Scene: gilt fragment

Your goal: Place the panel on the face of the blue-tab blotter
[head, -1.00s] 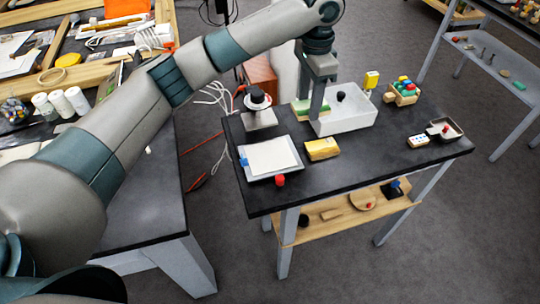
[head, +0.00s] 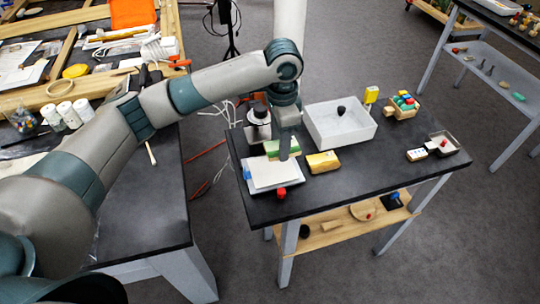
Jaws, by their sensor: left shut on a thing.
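My left gripper (head: 284,155) comes down from above and is shut on a small panel (head: 275,147) with green and cream bands. The panel is at the back part of the blotter (head: 272,178), a pale square pad on a light board near the left end of the dark table. I cannot tell whether the panel touches the blotter's face or hangs just above it. The gripper hides part of the panel. My right gripper is not in view.
A gold block (head: 323,162) lies right of the blotter, and a red knob (head: 281,194) is at its front edge. A white box (head: 342,128) stands behind, a black-topped stand (head: 257,125) behind left. A wooden crate (head: 403,106) and a small tray (head: 444,144) are further right.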

